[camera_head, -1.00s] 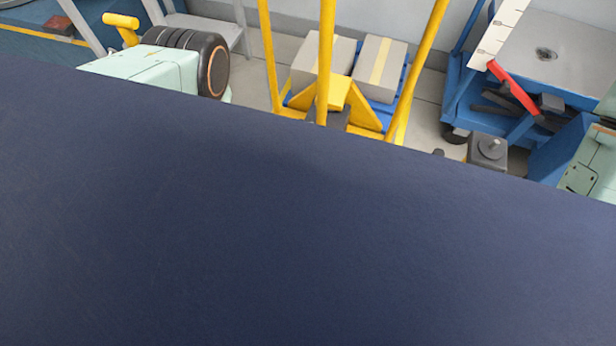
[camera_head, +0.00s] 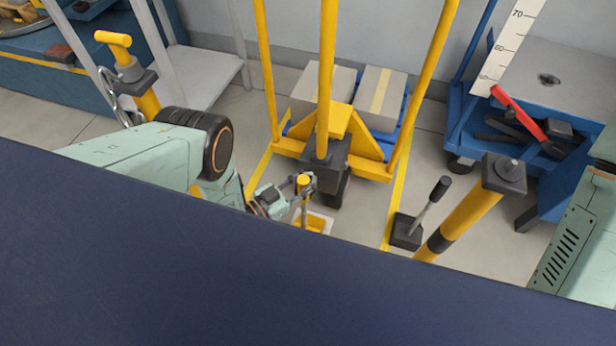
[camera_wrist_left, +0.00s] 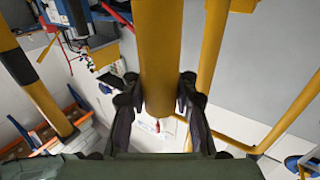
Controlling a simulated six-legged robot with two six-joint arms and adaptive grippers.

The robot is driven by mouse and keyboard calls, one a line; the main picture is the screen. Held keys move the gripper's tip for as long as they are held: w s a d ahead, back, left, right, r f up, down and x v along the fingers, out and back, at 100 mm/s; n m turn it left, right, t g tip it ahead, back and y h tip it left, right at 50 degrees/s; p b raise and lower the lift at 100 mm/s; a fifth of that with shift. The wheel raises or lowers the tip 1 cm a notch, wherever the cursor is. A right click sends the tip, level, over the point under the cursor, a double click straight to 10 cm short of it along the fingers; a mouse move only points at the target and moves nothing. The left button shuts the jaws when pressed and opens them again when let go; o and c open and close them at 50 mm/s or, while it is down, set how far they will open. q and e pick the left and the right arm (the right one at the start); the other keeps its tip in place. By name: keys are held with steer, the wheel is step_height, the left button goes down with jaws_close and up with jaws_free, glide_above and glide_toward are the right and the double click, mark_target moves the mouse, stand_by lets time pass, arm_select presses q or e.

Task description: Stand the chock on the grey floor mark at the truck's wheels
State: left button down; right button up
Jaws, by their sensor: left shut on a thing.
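My left gripper (camera_head: 303,184) is shut on an upright yellow handle (camera_head: 303,197), just in front of the yellow pallet truck (camera_head: 338,122). In the left wrist view, this thick yellow cylinder (camera_wrist_left: 160,60) stands between the fingers. Below it, a yellow piece (camera_head: 313,222) shows partly above the dark blue surface; I cannot tell its whole shape or whether it is the chock. The truck's dark wheel (camera_head: 338,187) is close to the gripper's right. I cannot make out the grey floor mark. My right gripper is not in view.
A black block with a tilted lever (camera_head: 406,231) stands on the floor at right, beside a yellow-black post (camera_head: 468,215). A blue cart (camera_head: 540,130) is at far right. A dark blue surface (camera_head: 250,290) hides the foreground. Yellow lines (camera_head: 399,190) mark the floor.

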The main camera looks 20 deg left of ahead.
arm_select(q)
steer(key=shift+w+r, duration=0.1)
steer(key=shift+r, duration=0.1)
steer(key=shift+f, duration=0.15)
steer(key=c, duration=1)
jaws_free()
steer(key=shift+f, duration=0.1)
steer(key=shift+c, duration=0.2)
